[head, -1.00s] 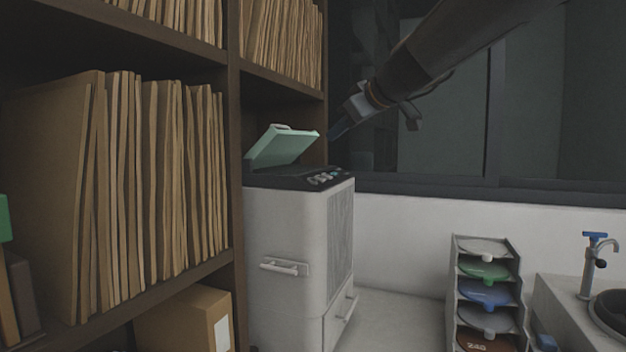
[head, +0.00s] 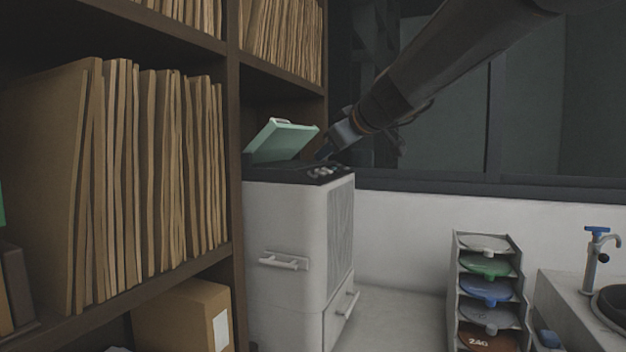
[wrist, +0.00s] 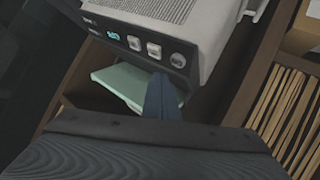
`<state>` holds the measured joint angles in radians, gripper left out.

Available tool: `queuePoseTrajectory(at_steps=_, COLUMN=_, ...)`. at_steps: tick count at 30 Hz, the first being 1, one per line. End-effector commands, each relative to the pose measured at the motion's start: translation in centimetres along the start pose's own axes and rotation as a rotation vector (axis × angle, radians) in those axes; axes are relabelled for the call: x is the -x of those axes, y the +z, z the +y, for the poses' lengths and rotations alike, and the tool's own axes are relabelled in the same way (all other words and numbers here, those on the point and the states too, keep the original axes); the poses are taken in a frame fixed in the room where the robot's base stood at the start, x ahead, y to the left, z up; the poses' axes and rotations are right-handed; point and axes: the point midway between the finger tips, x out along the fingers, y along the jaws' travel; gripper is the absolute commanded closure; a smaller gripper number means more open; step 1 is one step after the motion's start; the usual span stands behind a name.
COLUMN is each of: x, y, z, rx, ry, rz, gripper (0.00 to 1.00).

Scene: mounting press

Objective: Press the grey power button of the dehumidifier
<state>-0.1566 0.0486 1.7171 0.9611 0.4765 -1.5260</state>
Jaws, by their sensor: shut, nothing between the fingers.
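The dehumidifier (head: 285,225) is a white cabinet with a dark control panel on top, and it also shows upside down in the wrist view (wrist: 215,25). Its panel (wrist: 122,27) carries a lit display (wrist: 113,36), two pale square buttons (wrist: 134,43) (wrist: 153,49) and a round grey button (wrist: 178,60) at the end of the row. I cannot read which one is marked power. My gripper (wrist: 160,78) is shut and empty, its blue-grey fingertips close to the round button's end of the panel. I cannot tell whether they touch. In the head view my gripper (head: 324,153) partly hides the panel.
A mint-green lid (head: 283,141) stands raised behind the panel. A dark shelf (head: 236,200) with brown folders stands close on the left. A rack of coloured discs (head: 487,290) and a sink counter (head: 575,300) are at the right.

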Motion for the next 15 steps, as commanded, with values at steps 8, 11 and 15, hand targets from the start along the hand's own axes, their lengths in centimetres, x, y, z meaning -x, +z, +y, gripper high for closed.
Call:
queuePoseTrajectory(at_steps=8, x=-1.14, y=0.85, z=-0.8, rx=0.001, ry=0.0, rz=0.0, gripper=1.0)
queuePoseTrajectory(at_steps=11, x=-1.17, y=0.86, z=-0.84, rx=0.001, ry=0.0, rz=0.0, gripper=1.0)
queuePoseTrajectory(at_steps=15, x=-1.14, y=0.82, z=-0.82, rx=0.0, ry=0.0, rz=0.0, gripper=1.0)
